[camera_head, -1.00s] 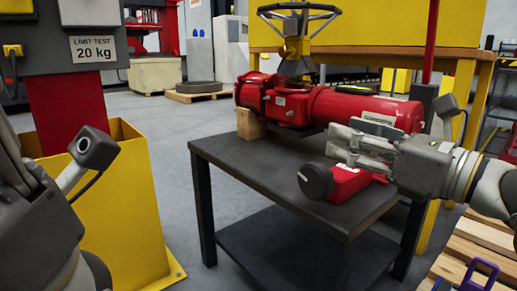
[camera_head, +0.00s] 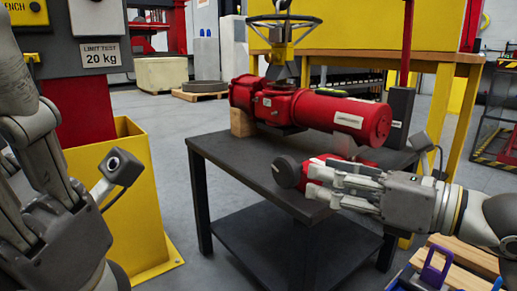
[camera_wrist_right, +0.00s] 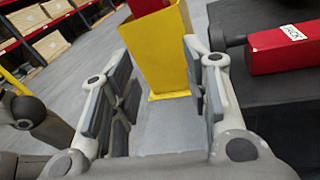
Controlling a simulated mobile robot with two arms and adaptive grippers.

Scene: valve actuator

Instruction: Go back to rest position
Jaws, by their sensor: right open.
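My right gripper (camera_head: 322,187) reaches in from the right in the head view, in front of the table's right side. In the right wrist view its two fingers (camera_wrist_right: 160,85) are spread wide with nothing between them. My left gripper (camera_head: 50,235) is partly in view at the lower left, cut by the frame edge, and its jaw opening cannot be made out. A red valve actuator (camera_head: 305,108) with a handwheel (camera_head: 284,22) lies on the dark table (camera_head: 230,150). A smaller red part (camera_wrist_right: 288,48) with a dark round end (camera_head: 287,172) sits on the table behind my right gripper, partly hidden by it.
A yellow open bin (camera_head: 135,205) stands on the floor at left, below a grey panel with a 20 kg sign (camera_head: 100,56). A yellow workbench (camera_head: 370,35) is behind the table. A blue tray with a purple handle (camera_head: 437,268) is at the lower right. Floor between bin and table is clear.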

